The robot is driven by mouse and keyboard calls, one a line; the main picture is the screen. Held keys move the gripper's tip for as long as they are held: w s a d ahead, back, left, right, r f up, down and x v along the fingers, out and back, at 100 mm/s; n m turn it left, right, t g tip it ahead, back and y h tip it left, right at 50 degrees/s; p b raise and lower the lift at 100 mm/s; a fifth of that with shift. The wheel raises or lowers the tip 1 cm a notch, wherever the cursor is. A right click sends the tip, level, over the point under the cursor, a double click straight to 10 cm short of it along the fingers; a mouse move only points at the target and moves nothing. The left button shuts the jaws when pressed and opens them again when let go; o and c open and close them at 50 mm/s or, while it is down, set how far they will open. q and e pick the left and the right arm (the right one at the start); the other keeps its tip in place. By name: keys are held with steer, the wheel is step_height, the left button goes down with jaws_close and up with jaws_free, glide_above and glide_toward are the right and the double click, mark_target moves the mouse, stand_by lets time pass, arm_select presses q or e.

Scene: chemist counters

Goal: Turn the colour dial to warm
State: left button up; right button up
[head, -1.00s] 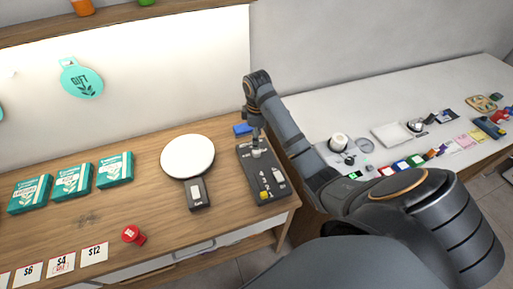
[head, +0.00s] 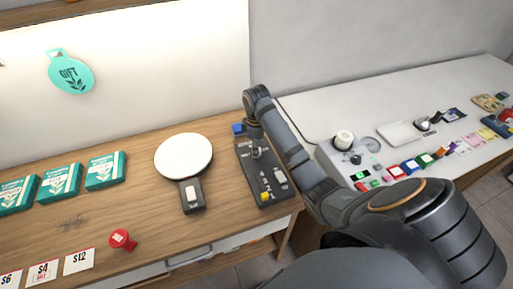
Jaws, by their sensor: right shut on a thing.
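A dark control panel (head: 254,182) lies near the right end of the wooden counter. It carries a yellow part (head: 266,196), a light switch-like part (head: 280,176) and small markings too small to read. My right gripper (head: 257,151) points down at the far end of the panel and is shut on a small knob there, which looks like the dial. The fingers and arm hide most of the knob, so its pointing direction cannot be told. My left gripper is not in view.
A round white disc (head: 183,155) with a dark base stands left of the panel. A blue block (head: 238,128) sits behind it. Teal boxes (head: 105,170), a red stamp-like thing (head: 122,239) and price cards (head: 79,261) lie leftward. A white counter (head: 320,112) with several items is at right.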

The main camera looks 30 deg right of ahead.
jaws_close()
steer(key=shift+r+n+p, duration=0.15)
steer(key=shift+n+p, duration=0.15)
steer(key=shift+p, duration=0.3)
steer(key=n+p, duration=0.5)
steer(key=p, duration=0.1)
steer(key=shift+r+n+p, duration=0.1)
steer(key=shift+n+p, duration=0.2)
steer(key=shift+p, duration=0.1)
steer(key=n+p, duration=0.2)
steer(key=n, duration=0.1)
steer(key=shift+f+n+p, duration=0.25)
steer(key=shift+n+p, duration=0.5)
steer(key=shift+n, duration=0.45)
steer(key=o, duration=0.9)
jaws_free()
steer(key=shift+o, duration=0.2)
